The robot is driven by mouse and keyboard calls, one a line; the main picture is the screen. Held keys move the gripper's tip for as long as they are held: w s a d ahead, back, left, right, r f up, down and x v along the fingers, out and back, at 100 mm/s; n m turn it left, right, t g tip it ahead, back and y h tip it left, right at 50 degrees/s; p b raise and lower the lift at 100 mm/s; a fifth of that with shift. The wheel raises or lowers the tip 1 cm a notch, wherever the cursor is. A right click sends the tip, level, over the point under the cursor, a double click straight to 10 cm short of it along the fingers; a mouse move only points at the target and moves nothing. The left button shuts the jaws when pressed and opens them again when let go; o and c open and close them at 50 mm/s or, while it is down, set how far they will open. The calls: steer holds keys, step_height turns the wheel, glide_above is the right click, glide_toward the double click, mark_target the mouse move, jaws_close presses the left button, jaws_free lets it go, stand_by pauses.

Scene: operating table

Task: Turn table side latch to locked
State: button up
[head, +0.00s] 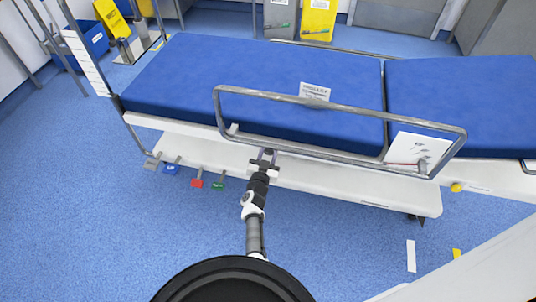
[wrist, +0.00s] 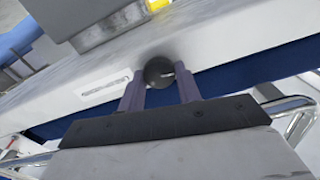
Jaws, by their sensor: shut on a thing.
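The operating table (head: 300,176) has a blue mattress and a white side frame. In the wrist view, a round black knob (wrist: 158,70), which seems to be the side latch, stands out from the white side face. My gripper (wrist: 160,86) is shut on this knob, with one purple-grey finger on each side. In the head view my gripper (head: 267,156) reaches the table's near side, just under the metal side rail (head: 340,103). There the knob is small and mostly hidden by the fingers. I cannot tell the latch's turned position from these frames.
The side rail passes close above my gripper. Red (head: 197,183), green (head: 219,184) and blue (head: 171,168) pedals stick out low at the left. A yellow knob (head: 456,187) sits at the right. The blue floor before the table's left half is clear.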

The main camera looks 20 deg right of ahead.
steer(key=m+b, duration=0.1)
steer(key=m, duration=0.3)
steer(key=shift+f, duration=0.1)
steer(key=m+b, duration=0.1)
steer(key=m, duration=0.3)
steer(key=shift+s+d+f, duration=0.1)
steer(key=m+b, duration=0.1)
steer(key=m, duration=0.3)
steer(key=shift+m, duration=0.3)
steer(key=shift+m+b, duration=0.6)
steer(key=shift+m, duration=1.3)
steer(key=o, duration=1)
steer(key=shift+c, duration=0.2)
